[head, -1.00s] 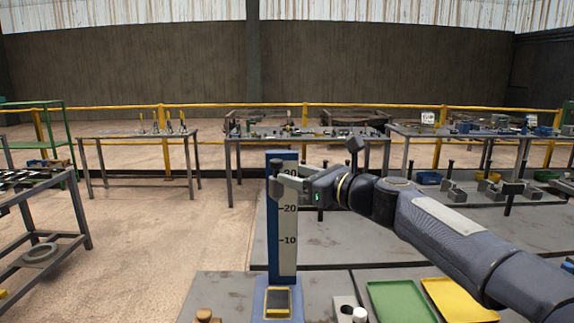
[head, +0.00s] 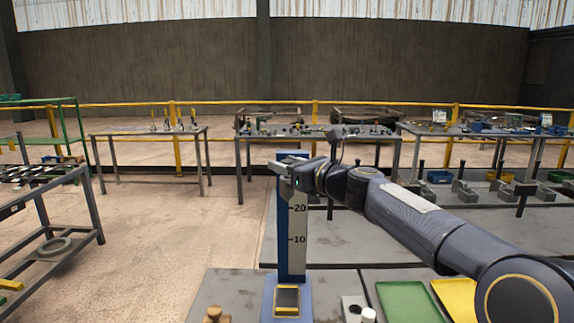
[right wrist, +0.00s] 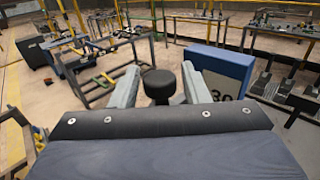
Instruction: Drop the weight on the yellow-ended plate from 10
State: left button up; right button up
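My right gripper (head: 284,171) is near the top of the blue upright scale (head: 291,225), in front of its face and covering the marks above 20. In the right wrist view, a black round weight (right wrist: 159,84) sits between the two fingers, which appear closed on its sides. The 10 mark shows clear below the gripper. A dark plate with yellow ends (head: 287,299) lies on the blue base at the foot of the scale, apart from the gripper. The blue scale panel (right wrist: 220,69) stands just right of the fingers in the right wrist view. My left gripper is not in view.
A metal block with a hole (head: 352,304) and a white-topped piece (head: 368,315) stand right of the base. A green tray (head: 405,300) and a yellow tray (head: 456,298) lie farther right. A brown wooden piece (head: 213,314) is at left. The air before the lower scale is clear.

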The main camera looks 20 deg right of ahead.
grip_shut()
notch_tip(320, 180, down, 20)
jog(key=b, duration=1.8)
jog(key=shift+r, duration=0.1)
jog(key=shift+o, duration=1)
grip_release()
jog(key=shift+s, duration=0.1)
jog(key=v, duration=0.7)
jog(key=shift+s+d, duration=0.15)
jog(key=shift+s, duration=0.2)
